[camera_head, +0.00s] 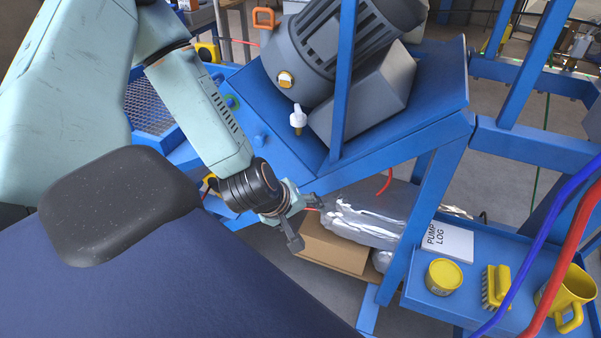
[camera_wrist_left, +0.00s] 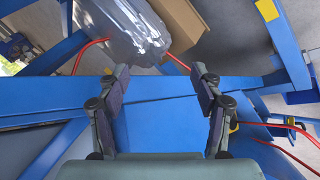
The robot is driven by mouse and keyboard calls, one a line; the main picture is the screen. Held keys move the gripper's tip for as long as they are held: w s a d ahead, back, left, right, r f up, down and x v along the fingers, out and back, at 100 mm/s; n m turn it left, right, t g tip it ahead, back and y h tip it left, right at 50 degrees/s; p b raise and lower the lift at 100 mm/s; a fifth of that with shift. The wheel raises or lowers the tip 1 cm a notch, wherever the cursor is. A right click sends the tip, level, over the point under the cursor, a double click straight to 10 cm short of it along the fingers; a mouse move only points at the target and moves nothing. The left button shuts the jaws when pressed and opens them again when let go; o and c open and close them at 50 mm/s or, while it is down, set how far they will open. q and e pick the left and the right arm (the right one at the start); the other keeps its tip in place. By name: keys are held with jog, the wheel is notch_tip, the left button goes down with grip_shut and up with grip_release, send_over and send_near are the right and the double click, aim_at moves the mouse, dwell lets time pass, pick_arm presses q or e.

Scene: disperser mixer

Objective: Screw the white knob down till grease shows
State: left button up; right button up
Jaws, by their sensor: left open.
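The white knob (camera_head: 298,118) stands on a small brass fitting below the grey motor (camera_head: 335,45), above the sloping blue frame plate. My left gripper (camera_head: 309,222) is below the knob in the head view, apart from it, by the lower edge of the blue frame. Its two fingers are spread and nothing is between them. In the left wrist view the open fingers (camera_wrist_left: 160,75) are over a blue beam (camera_wrist_left: 165,100). The knob does not show in that view. No grease can be made out at the knob. My right gripper is not in view.
A blue post (camera_head: 345,75) rises just right of the knob. A cardboard box (camera_head: 333,248) and clear plastic wrap (camera_head: 365,222) lie below. A blue tray (camera_head: 420,293) at right holds a yellow tub (camera_head: 444,277), brush (camera_head: 497,287), mug (camera_head: 568,295) and pump log (camera_head: 447,242).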

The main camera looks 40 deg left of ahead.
pick_arm(q)
notch_tip(320, 180, down, 6)
jog(key=s+d+m+b, duration=0.2)
jog(key=b, duration=0.1)
jog(key=shift+s+r+g, duration=0.2)
jog(key=shift+g, duration=0.2)
